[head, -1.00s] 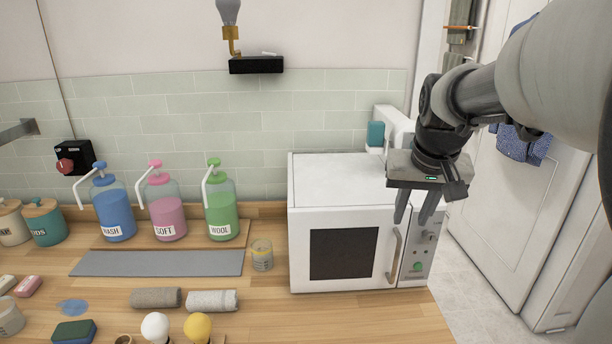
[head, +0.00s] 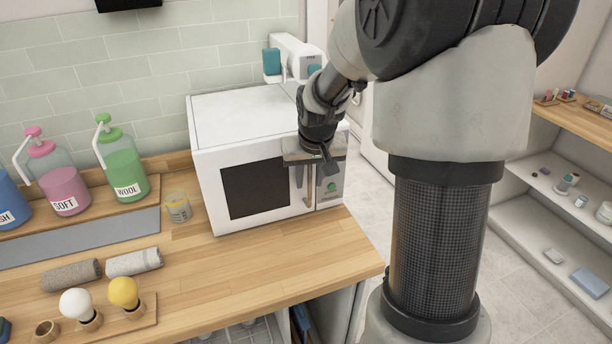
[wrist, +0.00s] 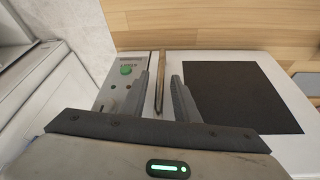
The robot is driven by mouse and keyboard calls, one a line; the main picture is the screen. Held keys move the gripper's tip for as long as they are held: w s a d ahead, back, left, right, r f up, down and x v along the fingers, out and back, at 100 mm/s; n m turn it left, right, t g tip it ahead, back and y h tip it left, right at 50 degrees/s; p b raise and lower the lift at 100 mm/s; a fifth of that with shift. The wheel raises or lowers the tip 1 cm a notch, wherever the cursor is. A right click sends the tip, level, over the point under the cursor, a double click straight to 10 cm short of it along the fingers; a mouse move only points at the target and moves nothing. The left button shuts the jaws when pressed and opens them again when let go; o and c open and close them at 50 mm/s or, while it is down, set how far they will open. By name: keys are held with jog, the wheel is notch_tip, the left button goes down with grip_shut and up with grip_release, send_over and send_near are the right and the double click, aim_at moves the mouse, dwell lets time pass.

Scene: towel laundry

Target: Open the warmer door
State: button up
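The white warmer (head: 243,113) stands on the wooden counter with its door shut. Its dark window (head: 254,188) faces the front, and it also shows in the wrist view (wrist: 241,96). The door handle (head: 309,187) is an upright bar at the right edge of the door. My gripper (head: 312,184) is in front of the handle, fingers pointing down in the head view. In the wrist view, the fingers (wrist: 159,92) are apart, one on each side of the handle bar (wrist: 160,78). A gap shows beside the bar, so the gripper is open around it. Contact cannot be told.
A control panel with a green button (head: 332,187) is right of the handle. A glass jar (head: 178,206) and two rolled towels (head: 134,262) sit left of the warmer. The counter in front of the warmer (head: 262,258) is clear. Shelves (head: 540,205) stand at far right.

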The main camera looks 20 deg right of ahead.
grip_shut()
jog(key=shift+f, duration=0.1)
